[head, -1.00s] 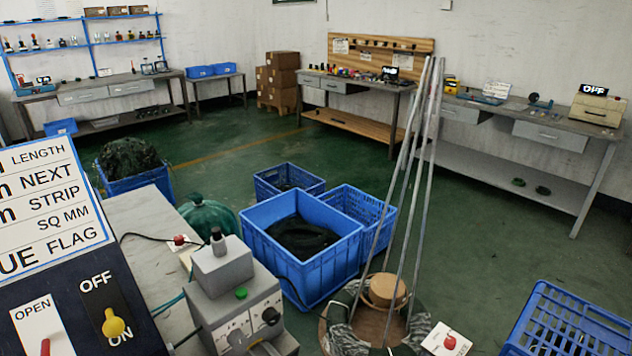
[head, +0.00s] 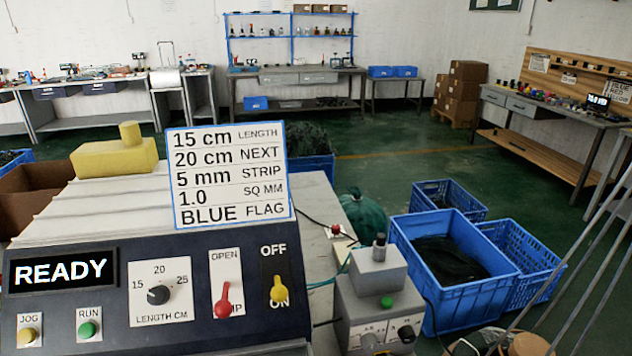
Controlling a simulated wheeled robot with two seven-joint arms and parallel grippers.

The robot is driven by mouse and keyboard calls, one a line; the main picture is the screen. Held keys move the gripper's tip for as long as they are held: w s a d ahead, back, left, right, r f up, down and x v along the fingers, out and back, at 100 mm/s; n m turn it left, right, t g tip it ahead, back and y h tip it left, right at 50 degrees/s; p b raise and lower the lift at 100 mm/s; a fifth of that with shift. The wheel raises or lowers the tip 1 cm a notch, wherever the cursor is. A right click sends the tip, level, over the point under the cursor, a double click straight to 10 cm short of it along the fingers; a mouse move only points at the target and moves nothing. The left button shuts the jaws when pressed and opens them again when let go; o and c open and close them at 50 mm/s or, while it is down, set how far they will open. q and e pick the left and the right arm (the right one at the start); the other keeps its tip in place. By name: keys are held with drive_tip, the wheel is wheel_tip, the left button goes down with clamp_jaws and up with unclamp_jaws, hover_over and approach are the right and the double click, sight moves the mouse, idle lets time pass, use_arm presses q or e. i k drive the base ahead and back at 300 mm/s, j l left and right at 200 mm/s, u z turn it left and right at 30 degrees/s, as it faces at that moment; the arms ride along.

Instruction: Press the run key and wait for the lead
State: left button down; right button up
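The green run key (head: 88,329) sits on a white plate marked RUN at the lower left of the dark control panel (head: 190,325). The yellow jog key (head: 27,336) is left of it. The display (head: 61,271) reads READY. The length dial (head: 158,294) points toward the left, near 15. The red lever (head: 224,300) is at the lower end of its plate, away from OPEN. The yellow switch (head: 279,290) is at ON. A card (head: 229,176) lists 15 cm length, 5 mm strip and blue flag. No lead shows. Neither gripper shows.
A grey machine (head: 375,300) with a green button stands right of the panel. Blue crates (head: 440,312) stand on the floor beyond it, with tall metal rods at the right. A yellow block (head: 114,157) rests on the panel machine's top.

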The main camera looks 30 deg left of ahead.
sight(87, 330)
drive_tip(key=u, duration=2.25)
